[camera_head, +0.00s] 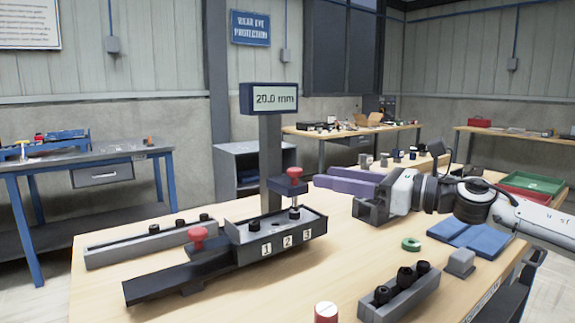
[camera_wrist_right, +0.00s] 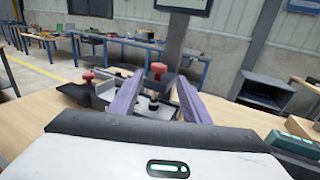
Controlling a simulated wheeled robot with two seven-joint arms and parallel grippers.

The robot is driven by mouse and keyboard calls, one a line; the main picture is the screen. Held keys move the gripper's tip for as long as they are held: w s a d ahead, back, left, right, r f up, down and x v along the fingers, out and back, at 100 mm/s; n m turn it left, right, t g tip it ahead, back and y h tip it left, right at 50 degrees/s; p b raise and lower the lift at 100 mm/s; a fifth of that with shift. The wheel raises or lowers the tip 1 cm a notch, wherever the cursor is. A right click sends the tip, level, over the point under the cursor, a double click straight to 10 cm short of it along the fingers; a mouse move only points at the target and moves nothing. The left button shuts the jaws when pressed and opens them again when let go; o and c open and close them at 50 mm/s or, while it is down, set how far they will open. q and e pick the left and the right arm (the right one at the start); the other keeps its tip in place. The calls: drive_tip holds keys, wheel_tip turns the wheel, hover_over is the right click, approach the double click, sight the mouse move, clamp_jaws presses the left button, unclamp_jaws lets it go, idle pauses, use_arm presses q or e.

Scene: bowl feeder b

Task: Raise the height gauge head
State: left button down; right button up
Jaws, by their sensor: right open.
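The height gauge has a dark post (camera_head: 270,150) with a display (camera_head: 270,98) reading 20.0 mm. Its dark head (camera_head: 288,186), topped by a red knob (camera_head: 291,172), sits low on the post above a fixture tray (camera_head: 262,247) marked 1, 2, 3. A dark peg (camera_head: 294,212) stands in the tray below the head. My right gripper (camera_head: 322,177) has purple fingers and is open and empty, to the right of the head and pointing at it. In the right wrist view, the head (camera_wrist_right: 158,83) and knob (camera_wrist_right: 158,68) appear between the fingers, seemingly just beyond the tips. My left gripper is out of view.
A second red knob (camera_head: 198,235) is on the black slide at the tray's left. Grey racks with black pegs stand behind left (camera_head: 150,246) and at front right (camera_head: 400,299). A green ring (camera_head: 411,244), grey block (camera_head: 460,262) and blue pad (camera_head: 470,235) lie right.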

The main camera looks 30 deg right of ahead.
sight(301, 171)
drive_tip(key=p+x, duration=0.6)
drive_tip(key=x, duration=0.2)
drive_tip(key=shift+w+a+r, duration=0.15)
drive_tip(key=shift+w+a, duration=0.05)
drive_tip(key=shift+a, duration=0.1)
drive_tip(key=shift+w+a, duration=0.2)
drive_tip(key=shift+w, duration=0.15)
clamp_jaws()
